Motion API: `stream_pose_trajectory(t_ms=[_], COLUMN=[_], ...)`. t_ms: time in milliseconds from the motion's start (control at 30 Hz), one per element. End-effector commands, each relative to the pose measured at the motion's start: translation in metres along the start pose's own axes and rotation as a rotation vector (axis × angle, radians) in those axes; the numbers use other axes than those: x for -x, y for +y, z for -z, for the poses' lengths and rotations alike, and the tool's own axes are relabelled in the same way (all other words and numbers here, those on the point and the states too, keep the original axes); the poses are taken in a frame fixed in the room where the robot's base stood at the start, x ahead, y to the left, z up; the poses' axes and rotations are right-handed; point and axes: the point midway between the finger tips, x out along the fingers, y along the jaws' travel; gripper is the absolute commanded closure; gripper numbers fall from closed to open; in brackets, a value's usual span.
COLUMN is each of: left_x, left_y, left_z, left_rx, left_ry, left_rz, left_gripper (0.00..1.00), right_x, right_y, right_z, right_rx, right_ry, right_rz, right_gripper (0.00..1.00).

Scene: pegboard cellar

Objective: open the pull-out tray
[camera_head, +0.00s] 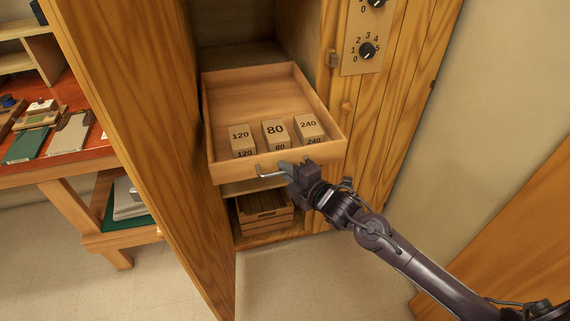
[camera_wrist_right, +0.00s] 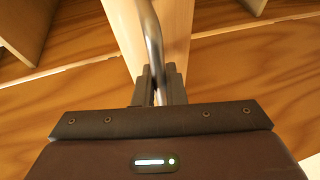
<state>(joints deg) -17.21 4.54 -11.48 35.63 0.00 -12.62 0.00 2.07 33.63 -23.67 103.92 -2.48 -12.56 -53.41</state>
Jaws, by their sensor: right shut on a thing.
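The wooden pull-out tray (camera_head: 240,88) stands out of the cabinet in the head view. Three sanding blocks marked 120 (camera_head: 242,138), 80 (camera_head: 276,132) and 240 (camera_head: 309,126) lie in its front part. A grey metal bar handle (camera_head: 266,174) is on the tray's front. My right gripper (camera_head: 291,171) is shut on the right part of this handle. The right wrist view shows the handle (camera_wrist_right: 152,45) running between the two dark fingers (camera_wrist_right: 158,86). The gripper covers the handle's right end in the head view. My left gripper is not in view.
The open wooden cabinet door (camera_head: 150,130) stands left of the tray. A slatted crate (camera_head: 264,212) sits below it. A panel with dials (camera_head: 366,50) is at the right. A red-topped workbench (camera_head: 75,162) stands at the left. The floor in front (camera_head: 310,285) is clear.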

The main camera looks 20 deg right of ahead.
Motion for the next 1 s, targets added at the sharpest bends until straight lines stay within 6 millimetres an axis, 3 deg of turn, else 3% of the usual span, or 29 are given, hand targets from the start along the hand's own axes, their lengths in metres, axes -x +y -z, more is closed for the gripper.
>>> stream_pose_trajectory(t_ms=[467,500,667,1000], left_x=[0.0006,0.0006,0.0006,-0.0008], left_y=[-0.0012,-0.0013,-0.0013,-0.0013], left_z=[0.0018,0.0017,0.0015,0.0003], left_rx=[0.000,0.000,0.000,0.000], left_ry=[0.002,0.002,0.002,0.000], left_rz=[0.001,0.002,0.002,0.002], left_gripper=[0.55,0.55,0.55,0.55], right_x=[0.0028,0.0027,0.0026,0.0075], right_y=[-0.0016,-0.0016,-0.0011,-0.0019], right_z=[0.0010,0.0009,0.0009,0.0005], right_rx=[0.001,0.001,0.001,0.001], right_ry=[0.000,0.000,0.000,0.000], right_rz=[0.002,0.002,0.001,0.001], right_gripper=[1.00,0.87,0.68,0.68])
